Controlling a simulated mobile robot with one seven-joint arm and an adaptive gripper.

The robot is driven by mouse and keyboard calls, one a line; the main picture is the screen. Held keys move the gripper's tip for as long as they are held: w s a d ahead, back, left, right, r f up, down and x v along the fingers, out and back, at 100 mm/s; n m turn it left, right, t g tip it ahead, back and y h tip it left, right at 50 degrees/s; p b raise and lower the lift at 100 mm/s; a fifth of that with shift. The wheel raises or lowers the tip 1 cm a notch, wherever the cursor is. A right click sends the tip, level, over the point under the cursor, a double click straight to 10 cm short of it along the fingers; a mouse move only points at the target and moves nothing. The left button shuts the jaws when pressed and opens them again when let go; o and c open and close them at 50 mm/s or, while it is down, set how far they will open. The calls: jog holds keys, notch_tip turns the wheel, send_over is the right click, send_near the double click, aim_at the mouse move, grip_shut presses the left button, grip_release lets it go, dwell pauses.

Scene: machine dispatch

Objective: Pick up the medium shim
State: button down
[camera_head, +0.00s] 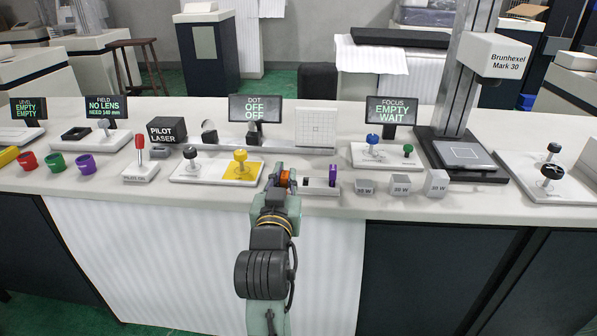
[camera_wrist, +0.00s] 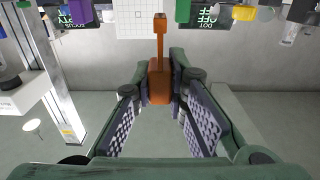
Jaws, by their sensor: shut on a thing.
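My gripper (camera_head: 286,181) is at the front edge of the counter, at the left part of a small white rack (camera_head: 318,184). In the wrist view my gripper (camera_wrist: 160,88) is shut on an orange shim (camera_wrist: 159,80); it has a wide block between the fingertips and a thin stem with a small end. The orange shim (camera_head: 285,179) is partly hidden by the gripper in the head view. A purple shim (camera_head: 332,175) stands upright at the rack's right part. A green piece (camera_wrist: 183,11) shows in the wrist view, on the other side of the orange shim. I cannot read any size mark.
A white gridded panel (camera_head: 316,127) and the DOT display (camera_head: 255,108) stand behind. Air in front of the counter is free.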

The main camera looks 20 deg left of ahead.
jog(key=s+p, duration=0.1)
jog(key=p, duration=0.2)
jog(key=s+p, duration=0.2)
jog(key=p, duration=0.1)
jog(key=s+p, duration=0.2)
jog(key=p, duration=0.1)
jog(key=shift+a+r, duration=0.2)
jog(key=shift+r, duration=0.1)
